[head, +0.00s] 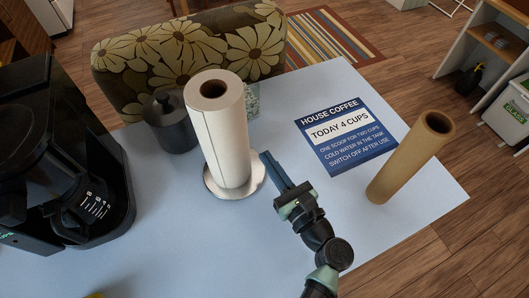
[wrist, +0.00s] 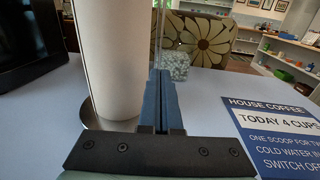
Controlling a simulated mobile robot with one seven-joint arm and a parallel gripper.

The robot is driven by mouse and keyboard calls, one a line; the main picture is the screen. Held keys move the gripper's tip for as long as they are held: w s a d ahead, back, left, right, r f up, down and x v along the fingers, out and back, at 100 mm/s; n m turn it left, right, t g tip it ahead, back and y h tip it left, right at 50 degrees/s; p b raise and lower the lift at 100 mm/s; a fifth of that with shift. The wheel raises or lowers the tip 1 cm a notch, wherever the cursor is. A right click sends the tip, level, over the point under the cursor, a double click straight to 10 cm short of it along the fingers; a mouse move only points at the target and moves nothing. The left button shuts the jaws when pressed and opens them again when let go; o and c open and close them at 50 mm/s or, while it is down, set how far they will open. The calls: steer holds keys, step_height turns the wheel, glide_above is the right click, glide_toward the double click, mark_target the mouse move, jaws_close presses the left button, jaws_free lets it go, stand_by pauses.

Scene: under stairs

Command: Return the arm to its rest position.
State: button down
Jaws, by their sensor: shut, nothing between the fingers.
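My gripper (head: 268,160) is over the middle of the light blue table (head: 250,240), its blue fingers shut together with nothing between them. In the wrist view the gripper (wrist: 161,80) also shows closed. The fingers point toward the back of the table. They are just to the right of a white paper towel roll (head: 222,135) standing on a round metal base (head: 235,190). I cannot tell whether the fingers touch the base.
A brown cardboard tube (head: 412,155) stands upright at the right. A blue House Coffee sign (head: 345,135) lies behind it to the left. A black coffee machine (head: 60,150) and a dark lidded pot (head: 170,122) are at the left. A floral chair (head: 190,55) stands behind the table.

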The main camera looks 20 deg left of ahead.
steer(key=v, duration=0.7)
steer(key=shift+f+b, duration=0.1)
steer(key=shift+b, duration=0.3)
steer(key=shift+w+a+n, duration=0.15)
steer(key=shift+w+n, duration=0.1)
steer(key=shift+n, duration=0.05)
steer(key=w+d+r+n+t+h, duration=0.15)
steer(key=w+r+n, duration=0.3)
steer(key=r, duration=0.45)
steer(key=w+r+n+t+h, duration=0.2)
steer(key=w+r+n+h, duration=0.15)
steer(key=r+n, duration=0.35)
steer(key=w+d+r+n+t+h, duration=0.15)
steer(key=w+r+n, duration=0.35)
steer(key=r, duration=0.5)
steer(key=s+d+r+n+t+h, duration=0.1)
steer(key=s+r+n+t+h, duration=0.3)
steer(key=r, duration=1.1)
steer(key=s+d+r+n+t+h, duration=0.1)
steer(key=s+r+n+t+h, duration=0.2)
steer(key=s+r+t, duration=0.4)
steer(key=s+r+n, duration=0.1)
steer(key=s+r, duration=0.2)
steer(key=r, duration=0.5)
steer(key=shift+r+n+h, duration=0.15)
steer(key=shift+n+h, duration=0.2)
steer(key=shift+s+d, duration=0.1)
